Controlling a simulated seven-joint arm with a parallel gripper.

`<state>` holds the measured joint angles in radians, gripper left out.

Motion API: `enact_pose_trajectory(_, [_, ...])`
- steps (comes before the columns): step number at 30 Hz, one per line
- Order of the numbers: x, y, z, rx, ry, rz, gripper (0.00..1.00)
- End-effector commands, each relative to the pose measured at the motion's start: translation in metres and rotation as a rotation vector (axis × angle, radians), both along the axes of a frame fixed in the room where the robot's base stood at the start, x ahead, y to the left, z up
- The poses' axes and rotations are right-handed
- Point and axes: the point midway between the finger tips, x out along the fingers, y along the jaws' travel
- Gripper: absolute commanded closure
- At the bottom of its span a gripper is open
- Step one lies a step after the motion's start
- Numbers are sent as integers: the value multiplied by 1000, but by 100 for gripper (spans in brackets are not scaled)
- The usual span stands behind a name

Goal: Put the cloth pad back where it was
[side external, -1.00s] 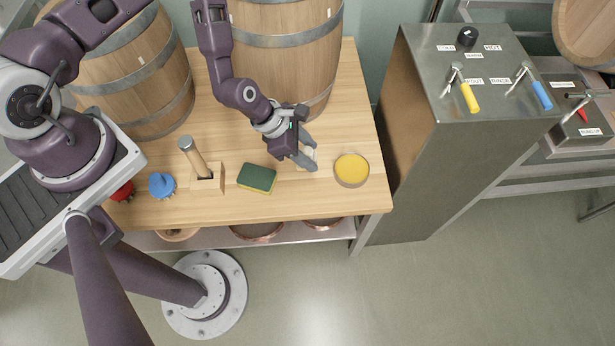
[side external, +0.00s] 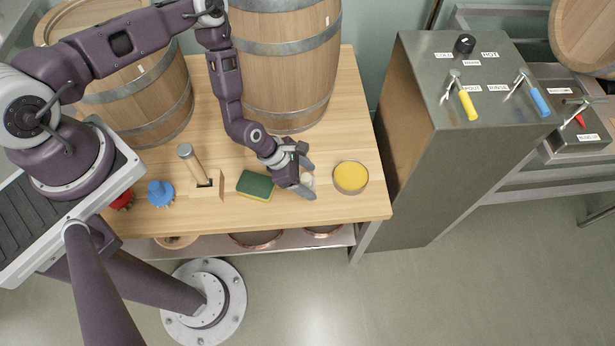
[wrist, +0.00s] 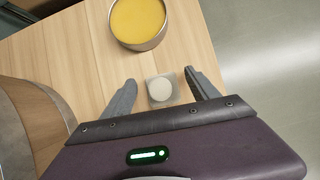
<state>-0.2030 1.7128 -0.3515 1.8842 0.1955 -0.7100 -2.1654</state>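A small pale round piece on a greyish square, which appears to be the cloth pad (wrist: 161,89), lies between my fingers in the wrist view. In the side view only a pale bit of the pad (side external: 308,180) shows beside the fingers. My gripper (side external: 309,178) is low over the table's front right part, between the sponge and the round tin. In the wrist view my gripper (wrist: 160,77) is open, with a finger on each side of the pad and a gap to each. I cannot tell whether the pad touches the table.
A tin of yellow paste (side external: 350,178) stands just right of my gripper. A green and yellow sponge (side external: 254,185), a wooden block with a handled tool (side external: 207,187) and a blue brush (side external: 160,193) lie leftward. Barrels (side external: 287,70) stand behind. The table's front edge is close.

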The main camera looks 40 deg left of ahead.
Motion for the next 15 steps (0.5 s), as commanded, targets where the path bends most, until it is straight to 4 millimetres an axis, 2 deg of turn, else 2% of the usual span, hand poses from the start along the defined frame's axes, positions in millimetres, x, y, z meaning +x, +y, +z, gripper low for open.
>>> enact_pose_trajectory(4, [-1, 1, 2, 0, 0, 0, 31])
enact_pose_trajectory(7, [-5, 6, 14, -1, 1, 1, 31])
enact_pose_trajectory(15, [-29, 33, 76, -1, 0, 1, 31])
